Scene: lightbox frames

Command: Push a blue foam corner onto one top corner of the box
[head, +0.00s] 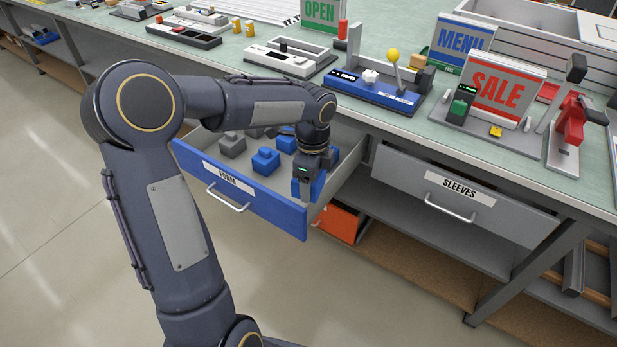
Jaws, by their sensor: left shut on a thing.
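The open drawer labelled FOAM (262,205) has a blue front and holds blue and grey foam pieces. A blue foam corner (265,161) sits near its front, and another blue piece (286,141) lies behind it. My left gripper (308,185) points down inside the drawer's right part. It is shut on a blue foam corner (318,186), which its fingers partly hide. Lit sign boxes stand on the bench: SALE (497,88), MENU (460,48) and OPEN (321,12). I cannot tell which one is the task's box. My right gripper is out of view.
A closed drawer labelled SLEEVES (460,190) is to the right. An orange bin (338,223) sits on the shelf below. A blue fixture with a yellow-knobbed lever (378,88) and a red press (570,130) stand on the green bench top (400,118).

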